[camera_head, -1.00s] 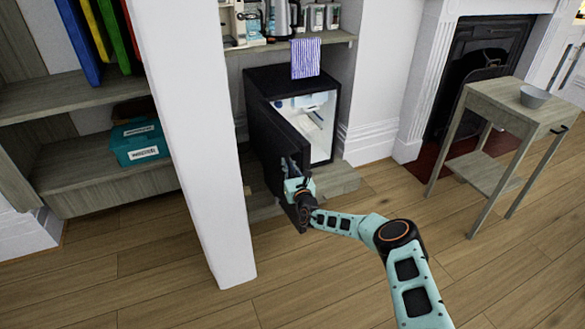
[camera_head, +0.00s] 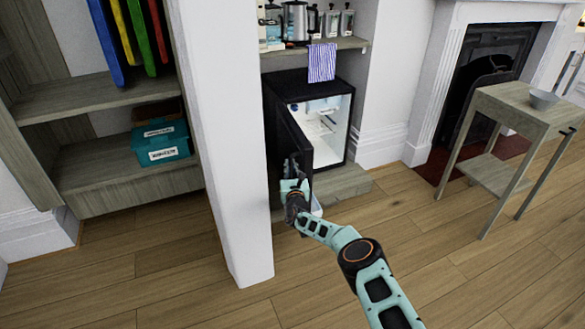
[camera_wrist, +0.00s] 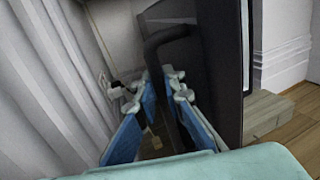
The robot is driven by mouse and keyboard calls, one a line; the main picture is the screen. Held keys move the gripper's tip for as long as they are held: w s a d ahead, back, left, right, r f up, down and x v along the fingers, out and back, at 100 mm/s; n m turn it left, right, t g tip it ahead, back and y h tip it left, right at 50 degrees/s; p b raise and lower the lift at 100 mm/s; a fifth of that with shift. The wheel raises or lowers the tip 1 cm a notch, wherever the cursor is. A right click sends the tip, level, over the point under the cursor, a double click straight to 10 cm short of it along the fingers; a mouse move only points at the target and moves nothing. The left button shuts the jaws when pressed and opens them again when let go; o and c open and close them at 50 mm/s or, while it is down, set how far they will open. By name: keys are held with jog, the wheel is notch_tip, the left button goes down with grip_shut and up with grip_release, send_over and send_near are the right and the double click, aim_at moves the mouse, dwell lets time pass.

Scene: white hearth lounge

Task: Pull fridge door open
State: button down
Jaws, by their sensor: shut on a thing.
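The small black fridge (camera_head: 284,82) stands in the alcove with its door (camera_head: 297,132) partly open, and its lit white interior (camera_head: 325,120) shows. My gripper (camera_head: 291,180) is at the outer face of the door, near its free edge. In the wrist view the dark bar handle (camera_wrist: 160,42) runs down between the two fingers of my gripper (camera_wrist: 152,95), beside the door (camera_wrist: 224,75). My gripper is shut on the handle. The exact contact is partly hidden by the fingers.
A white pillar (camera_head: 222,150) stands close to the left of the door. A striped cloth (camera_head: 321,62) hangs from the shelf above the fridge. A small wooden table (camera_head: 500,100) with a bowl (camera_head: 543,99) stands at the right. The wooden floor in front is clear.

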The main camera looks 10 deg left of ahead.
jog(key=shift+a+r, duration=0.15)
jog(key=shift+r, duration=0.05)
dwell(0.5)
jog(key=c, duration=2.3)
grip_release()
jog(key=shift+f, duration=0.1)
jog(key=shift+s+f, duration=0.1)
jog(key=v, duration=1.1)
jog(key=shift+s, duration=0.4)
